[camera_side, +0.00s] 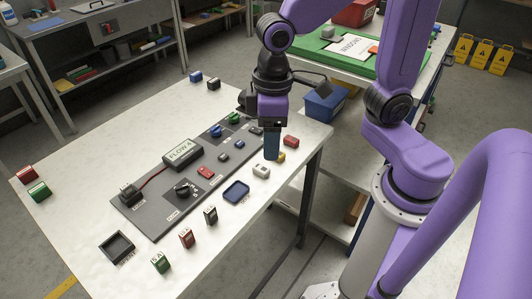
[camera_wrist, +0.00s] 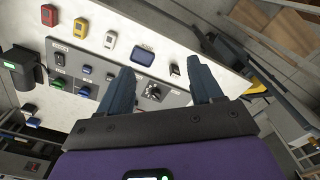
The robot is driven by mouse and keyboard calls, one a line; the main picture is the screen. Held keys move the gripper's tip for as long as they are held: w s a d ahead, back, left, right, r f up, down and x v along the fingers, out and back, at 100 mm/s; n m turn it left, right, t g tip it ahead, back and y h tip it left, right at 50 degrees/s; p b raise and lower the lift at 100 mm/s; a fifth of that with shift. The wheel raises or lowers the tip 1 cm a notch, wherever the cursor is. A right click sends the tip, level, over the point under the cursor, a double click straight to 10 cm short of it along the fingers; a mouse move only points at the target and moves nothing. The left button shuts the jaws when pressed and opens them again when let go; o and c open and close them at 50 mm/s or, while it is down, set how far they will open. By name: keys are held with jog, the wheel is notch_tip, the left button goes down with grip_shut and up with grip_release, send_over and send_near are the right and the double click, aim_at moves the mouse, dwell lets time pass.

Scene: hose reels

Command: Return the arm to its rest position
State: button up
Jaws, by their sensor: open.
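My arm is purple, and my gripper (camera_side: 271,157) hangs fingers-down over the right part of the white table (camera_side: 85,168). Its blue-grey fingers are apart in the wrist view (camera_wrist: 161,65), with nothing held between them. In the side view the fingers overlap as one. They appear close to a white block (camera_side: 261,171) and a yellow block (camera_side: 281,157); their exact height above the table is unclear. The grey panel (camera_side: 150,222) lies left of the gripper, with a FLOW A box (camera_side: 182,153) and a black knob (camera_side: 184,188).
A blue tray (camera_side: 236,192) and a black tray (camera_side: 117,247) sit on the table, with several small coloured blocks around the panel. A second bench with a green board (camera_side: 392,62) and a blue bin (camera_side: 325,104) stand behind my arm.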

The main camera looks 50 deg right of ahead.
jog(key=s+d+f+n, duration=0.1)
jog(key=s+d+n, duration=0.4)
jog(key=s, duration=0.5)
jog(key=d, duration=0.2)
jog(key=shift+s+d, duration=0.4)
